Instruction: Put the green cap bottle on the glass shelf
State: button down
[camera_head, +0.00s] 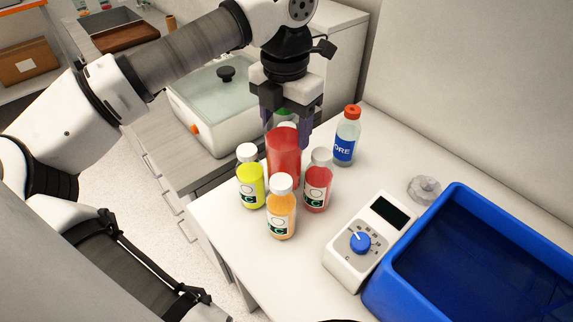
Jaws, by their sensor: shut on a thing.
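The green cap bottle (284,155), filled with red liquid, is upright among the other bottles. Its green cap (283,113) shows between the fingers of my gripper (288,128). My gripper points down and is shut on the bottle's upper part. The bottle's base is hidden behind nearer bottles, so I cannot tell whether it touches the white counter (300,268). I cannot make out a glass shelf in this view.
Yellow (250,185), orange (281,215) and red (318,185) white-capped bottles crowd around it. An orange-capped bottle (345,140) stands behind right. A dial device (365,238) and blue tub (455,195) are at right. A glass-lidded white box (205,120) stands at left.

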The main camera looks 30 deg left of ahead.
aim_at(285, 155)
jog(key=shift+f+b, duration=1.55)
jog(key=shift+f, duration=2.05)
jog(key=shift+f, duration=0.15)
jog(key=c, duration=0.6)
grip_release()
jog(key=shift+c, duration=0.2)
